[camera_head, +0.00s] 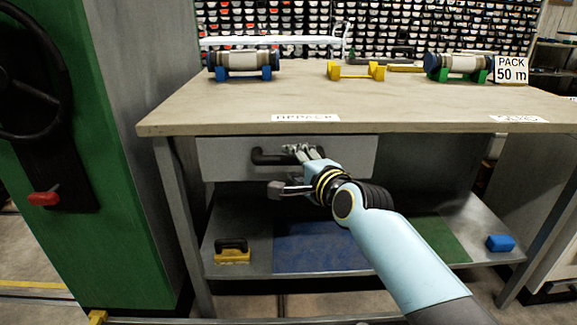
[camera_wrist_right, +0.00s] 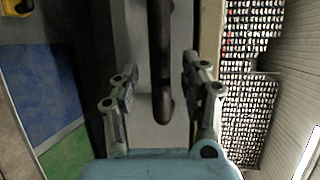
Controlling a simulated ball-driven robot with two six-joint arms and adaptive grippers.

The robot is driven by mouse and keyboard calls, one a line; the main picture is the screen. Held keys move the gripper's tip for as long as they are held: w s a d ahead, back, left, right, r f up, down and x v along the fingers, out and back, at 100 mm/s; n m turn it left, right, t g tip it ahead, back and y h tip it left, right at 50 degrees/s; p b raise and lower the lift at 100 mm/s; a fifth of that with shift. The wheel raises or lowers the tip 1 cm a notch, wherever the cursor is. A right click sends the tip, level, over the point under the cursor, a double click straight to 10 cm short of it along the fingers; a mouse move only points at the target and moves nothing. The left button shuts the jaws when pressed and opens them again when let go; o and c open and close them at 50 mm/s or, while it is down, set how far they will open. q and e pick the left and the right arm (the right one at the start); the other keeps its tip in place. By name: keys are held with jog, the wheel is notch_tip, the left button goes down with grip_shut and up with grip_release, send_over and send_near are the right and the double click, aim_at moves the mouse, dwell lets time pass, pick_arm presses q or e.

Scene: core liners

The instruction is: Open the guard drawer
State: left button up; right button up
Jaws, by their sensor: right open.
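The guard drawer (camera_head: 222,160) is a pale grey front under the workbench top, and it looks closed. Its black bar handle (camera_head: 268,157) runs across the drawer front. My right gripper (camera_head: 290,168) is at the handle's right part, and its hand covers that end. In the right wrist view the dark handle (camera_wrist_right: 163,70) lies between the two open fingers of my right gripper (camera_wrist_right: 158,80), with gaps on both sides. The drawer front (camera_wrist_right: 135,60) shows behind it. My left gripper is in neither view.
The workbench top (camera_head: 200,105) overhangs the drawer. The lower shelf (camera_head: 240,268) carries a yellow-and-black block (camera_head: 232,252), a blue mat (camera_head: 310,250), a green mat (camera_head: 435,235) and a blue block (camera_head: 500,243). A green cabinet (camera_head: 110,200) stands at left.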

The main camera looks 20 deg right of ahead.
jog(key=shift+b+x, duration=0.35)
jog(key=shift+x, duration=1.15)
grip_shut()
